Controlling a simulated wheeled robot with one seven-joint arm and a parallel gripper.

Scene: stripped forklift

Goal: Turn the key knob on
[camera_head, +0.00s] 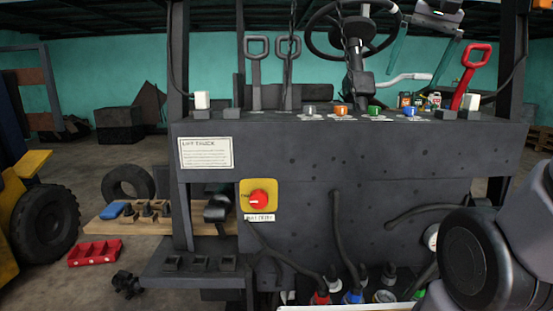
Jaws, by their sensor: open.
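A round red knob (258,198) sits on a yellow square plate (244,186) on the dark front panel of the forklift, left of centre. A small white label (259,217) is under it; its print is too small to read surely. My gripper (411,79) is at the upper right, its two teal fingers spread apart and pointing down. It is empty and well away from the red knob, up and to the right. Several small knobs, grey (310,110), orange (342,110), green (375,111) and blue (410,112), line the panel's top ledge.
A steering wheel (320,47), a red-handled lever (470,75) and two grey-handled levers (256,70) rise behind the ledge. Hoses (341,240) hang below the panel. A black part (217,208) juts out left of the yellow plate. My arm fills the lower right.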

